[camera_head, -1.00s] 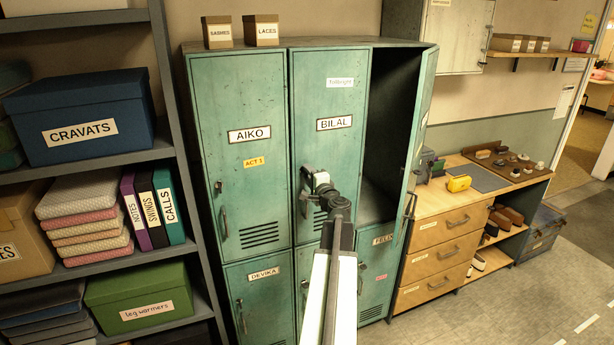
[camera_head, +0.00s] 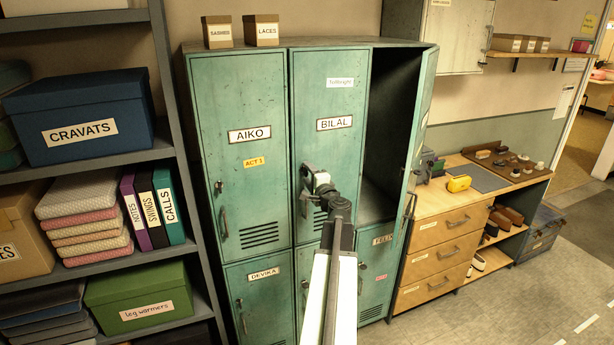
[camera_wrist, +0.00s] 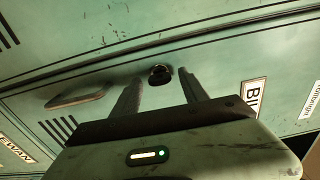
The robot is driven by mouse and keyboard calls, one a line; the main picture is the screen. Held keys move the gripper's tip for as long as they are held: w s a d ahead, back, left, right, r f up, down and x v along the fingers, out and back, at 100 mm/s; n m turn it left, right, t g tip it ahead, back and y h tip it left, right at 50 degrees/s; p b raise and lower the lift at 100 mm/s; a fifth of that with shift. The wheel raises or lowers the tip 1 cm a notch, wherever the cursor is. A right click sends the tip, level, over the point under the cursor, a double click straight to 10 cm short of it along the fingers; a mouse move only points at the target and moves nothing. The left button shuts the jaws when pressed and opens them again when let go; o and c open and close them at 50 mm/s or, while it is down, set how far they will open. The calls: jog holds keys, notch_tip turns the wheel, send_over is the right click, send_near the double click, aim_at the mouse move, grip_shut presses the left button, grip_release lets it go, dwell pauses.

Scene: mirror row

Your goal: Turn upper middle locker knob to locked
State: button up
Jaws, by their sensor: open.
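The upper middle locker (camera_head: 332,92) is a green metal door labelled BILAL, and it is closed. Its dark round knob (camera_wrist: 160,74) shows in the wrist view, with the door's handle (camera_wrist: 78,97) to the left of it. My gripper (camera_head: 306,176) is at the left edge of this door in the head view and hides the knob there. In the wrist view the two fingers of my gripper (camera_wrist: 161,77) are open, one on each side of the knob. I cannot tell whether either finger touches it, nor which way the knob is set.
The AIKO locker (camera_head: 238,150) is closed on the left. The upper right locker's door (camera_head: 421,130) stands open, near my arm. A wooden drawer unit (camera_head: 437,258) stands to the right, and a shelf with boxes (camera_head: 80,119) is at the left. Floor is free at the lower right.

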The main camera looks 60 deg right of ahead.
jog(key=v, duration=0.7)
jog(key=shift+s+a, duration=0.15)
jog(key=shift+s, duration=0.1)
jog(key=w+a+f+n+g+y, duration=0.1)
jog(key=w+a+f+n+y, duration=0.3)
jog(key=w+a, duration=0.55)
jog(key=w+a+f+n+y, duration=0.4)
jog(key=w+a+n, duration=0.15)
jog(key=a, duration=0.65)
jog(key=w+a+f+n+g+y, duration=0.1)
jog(key=w+a+f+n+y, duration=0.3)
jog(key=w+a, duration=0.5)
jog(key=s+a+f+n+g+y+b, duration=0.1)
jog(key=a+f+n+g, duration=0.25)
jog(key=a, duration=0.75)
jog(key=a+f+n+g+y+b, duration=0.1)
jog(key=a+f+n+g+y, duration=0.3)
jog(key=a, duration=0.7)
jog(key=s+a+f+n+g+h, duration=0.4)
jog(key=s+a, duration=0.4)
jog(key=a, duration=0.5)
notch_tip(320, 180, down, 2)
jog(key=shift+s+a+f+g+h, duration=0.15)
jog(key=shift+s+a+g+h, duration=0.25)
jog(key=shift+h, duration=0.7)
